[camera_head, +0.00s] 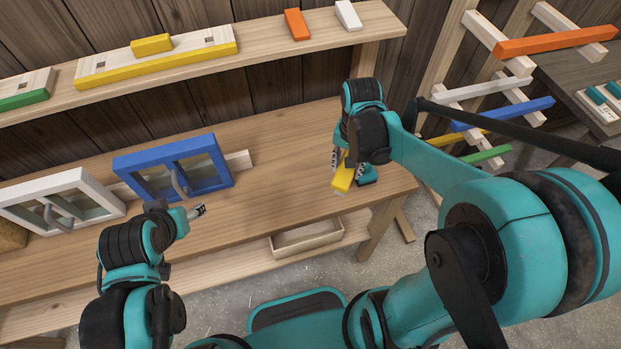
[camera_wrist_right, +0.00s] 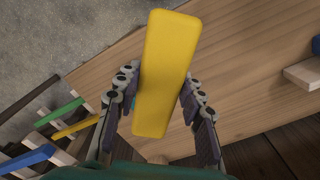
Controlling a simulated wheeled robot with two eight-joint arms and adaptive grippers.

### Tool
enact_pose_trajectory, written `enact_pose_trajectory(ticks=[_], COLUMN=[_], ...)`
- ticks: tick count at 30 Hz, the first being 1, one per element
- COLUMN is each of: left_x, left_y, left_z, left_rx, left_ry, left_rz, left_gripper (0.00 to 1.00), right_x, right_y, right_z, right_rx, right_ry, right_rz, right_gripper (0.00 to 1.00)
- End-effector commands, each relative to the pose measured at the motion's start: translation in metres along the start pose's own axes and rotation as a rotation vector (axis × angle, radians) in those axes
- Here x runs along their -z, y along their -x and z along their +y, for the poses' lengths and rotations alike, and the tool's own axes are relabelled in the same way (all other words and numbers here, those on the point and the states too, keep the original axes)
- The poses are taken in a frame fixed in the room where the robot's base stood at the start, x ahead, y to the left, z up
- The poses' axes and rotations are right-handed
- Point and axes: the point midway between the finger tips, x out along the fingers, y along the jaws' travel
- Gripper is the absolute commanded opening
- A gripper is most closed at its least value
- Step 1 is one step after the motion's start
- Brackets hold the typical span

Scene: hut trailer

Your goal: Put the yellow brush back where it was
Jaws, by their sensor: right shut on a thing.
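The yellow brush (camera_head: 343,181) is near the right end of the wooden workbench (camera_head: 270,190). In the right wrist view the brush (camera_wrist_right: 166,72) shows as a long yellow block lying lengthwise between the fingers. My right gripper (camera_head: 345,165) is shut on it, pointing down at the bench; the wrist view shows the fingers (camera_wrist_right: 160,100) on both sides of it. I cannot tell whether the brush touches the bench top. My left gripper (camera_head: 198,211) is over the bench left of centre, away from the brush, with its jaw opening unclear.
A blue-framed window (camera_head: 130,160) and a white-framed one (camera_head: 90,181) stand on the bench at left. The shelf above (camera_head: 260,45) bears yellow, orange, white and green blocks. A rack with coloured bars (camera_head: 555,40) is at right. The bench middle is clear.

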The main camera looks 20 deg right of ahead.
Motion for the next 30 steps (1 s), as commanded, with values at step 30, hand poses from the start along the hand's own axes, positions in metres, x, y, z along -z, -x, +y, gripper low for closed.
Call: enact_pose_trajectory(ticks=[30], left_x=[-0.025], left_y=[-0.035], left_z=[0.0], left_rx=[0.0], left_ry=[0.0], left_rz=[0.0], left_gripper=[0.59], right_x=[-0.025], right_y=[-0.1], right_z=[-0.105], right_rx=[0.0], right_ry=[-0.076], right_rz=[0.0], right_gripper=[0.12])
